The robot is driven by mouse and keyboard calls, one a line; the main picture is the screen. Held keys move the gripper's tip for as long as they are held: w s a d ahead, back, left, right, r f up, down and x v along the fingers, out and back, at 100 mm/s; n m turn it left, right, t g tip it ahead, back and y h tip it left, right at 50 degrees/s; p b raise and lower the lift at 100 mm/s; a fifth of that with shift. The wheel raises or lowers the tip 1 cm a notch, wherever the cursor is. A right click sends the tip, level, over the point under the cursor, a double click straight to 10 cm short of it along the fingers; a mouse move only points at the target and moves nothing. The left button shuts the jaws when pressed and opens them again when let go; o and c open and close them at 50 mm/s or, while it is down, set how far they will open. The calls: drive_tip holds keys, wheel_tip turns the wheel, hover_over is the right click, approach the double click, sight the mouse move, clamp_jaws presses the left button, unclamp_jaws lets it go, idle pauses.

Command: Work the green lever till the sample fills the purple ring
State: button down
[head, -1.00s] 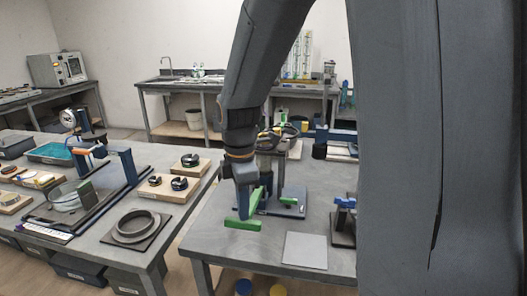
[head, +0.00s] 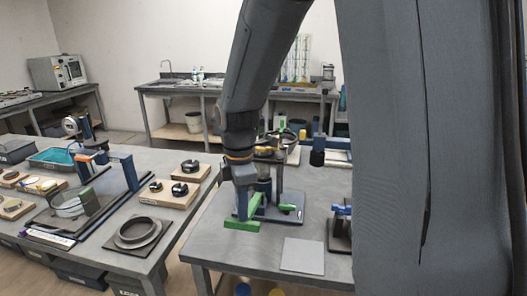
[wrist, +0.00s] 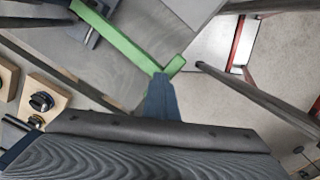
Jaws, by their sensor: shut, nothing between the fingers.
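The green lever (head: 240,225) is on a dark blue stand at the left of the near table. In the wrist view it is a long green bar (wrist: 118,38) with a short crosspiece at its near end. My gripper (head: 242,214) points down at this end, its fingers shut and empty. In the wrist view my blue fingertips (wrist: 160,77) are at the corner of the bar and crosspiece. I cannot tell whether they touch it. I cannot make out a purple ring or the sample. My arm hides part of the stand.
A flat grey plate (head: 303,256) lies on the near table, right of the lever. A blue-handled device (head: 341,212) stands further right, partly behind my own body. The left table (head: 180,220) holds a round grey ring (head: 139,232), wooden blocks with black knobs and a blue-framed rig.

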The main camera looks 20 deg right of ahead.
wheel_tip(320, 180, up, 11)
drive_tip(key=w+p, duration=0.1)
drive_tip(key=p, duration=0.7)
drive_tip(key=shift+d+f, duration=0.2)
drive_tip(key=shift+d, duration=0.2)
idle(0.4)
